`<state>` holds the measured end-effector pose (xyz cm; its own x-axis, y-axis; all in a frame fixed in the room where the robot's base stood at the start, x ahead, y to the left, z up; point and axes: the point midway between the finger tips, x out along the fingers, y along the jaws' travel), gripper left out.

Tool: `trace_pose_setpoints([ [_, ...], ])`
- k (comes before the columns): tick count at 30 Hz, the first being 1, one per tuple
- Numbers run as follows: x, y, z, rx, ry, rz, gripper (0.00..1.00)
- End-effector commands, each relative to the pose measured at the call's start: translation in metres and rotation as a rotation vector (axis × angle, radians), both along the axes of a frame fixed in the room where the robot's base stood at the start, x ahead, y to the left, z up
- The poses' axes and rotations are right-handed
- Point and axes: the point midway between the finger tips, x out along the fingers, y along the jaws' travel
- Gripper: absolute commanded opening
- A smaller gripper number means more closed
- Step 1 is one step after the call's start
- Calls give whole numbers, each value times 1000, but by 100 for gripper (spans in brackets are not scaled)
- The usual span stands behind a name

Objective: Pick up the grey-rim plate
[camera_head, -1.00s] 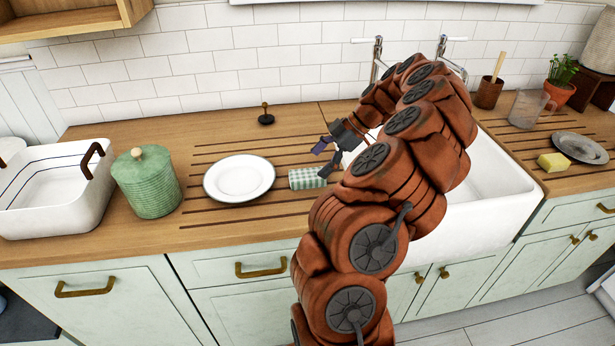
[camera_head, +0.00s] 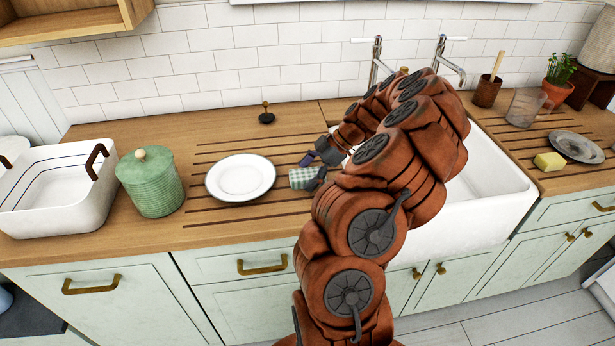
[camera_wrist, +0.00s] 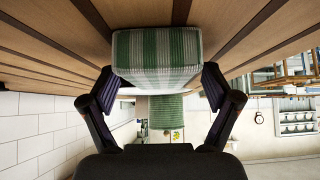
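The grey-rim plate (camera_head: 240,178), white with a thin grey edge, lies flat on the wooden counter left of the sink. My gripper (camera_head: 311,172) is low over the counter to the right of the plate and apart from it. Its fingers are spread with nothing gripped. A green-and-white checked block (camera_head: 301,178) sits between the plate and my gripper, close to the fingertips. In the wrist view the checked block (camera_wrist: 157,52) is just ahead of the open fingers (camera_wrist: 158,82), and hides most of what lies behind it.
A green lidded canister (camera_head: 151,182) and a white tub (camera_head: 62,190) stand left of the plate. A small black stopper (camera_head: 266,115) is behind it. The white sink (camera_head: 490,205) is to the right. Beyond it are a yellow sponge (camera_head: 549,161) and a grey plate (camera_head: 576,146).

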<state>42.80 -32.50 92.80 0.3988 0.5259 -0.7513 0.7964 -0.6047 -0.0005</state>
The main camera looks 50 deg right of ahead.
Motion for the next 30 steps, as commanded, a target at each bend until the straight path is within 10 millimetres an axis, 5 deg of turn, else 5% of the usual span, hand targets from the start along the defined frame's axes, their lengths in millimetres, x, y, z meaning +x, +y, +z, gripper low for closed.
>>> trace_pose_setpoints([
  [15, 0, 0, 0, 0, 0, 0, 32],
  [30, 1, -2, 15, -5, -3, -2, 31],
])
